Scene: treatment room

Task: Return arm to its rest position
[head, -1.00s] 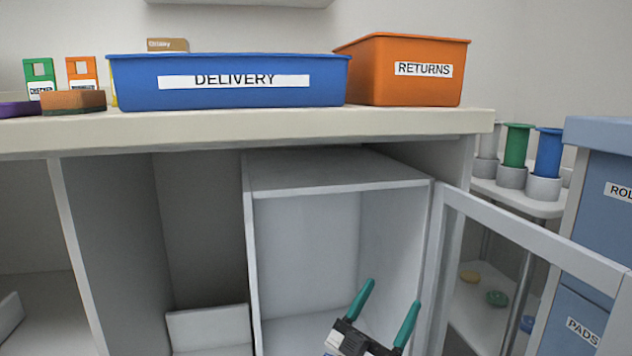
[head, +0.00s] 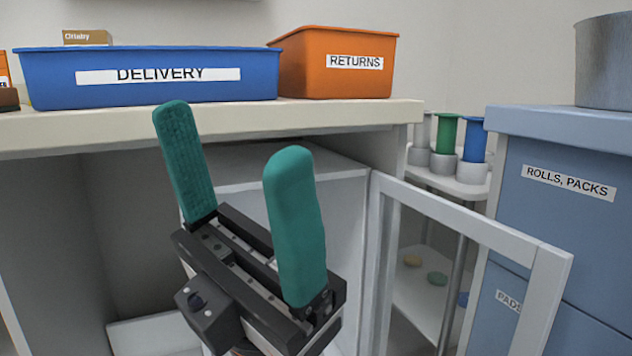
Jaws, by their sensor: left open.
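My left gripper (head: 238,205) is large and near the camera, in the lower middle of the head view. Its two teal fingers are spread apart, pointing up, with nothing between them. It stands in front of the open white cabinet (head: 345,190) under the counter and hides much of the inside. My right gripper does not show.
The cabinet's framed door (head: 465,225) stands open to the right. On the counter (head: 370,112) are a blue DELIVERY bin (head: 150,92) and an orange RETURNS bin (head: 340,82). A blue drawer unit (head: 560,225) and a small trolley (head: 445,183) stand at right.

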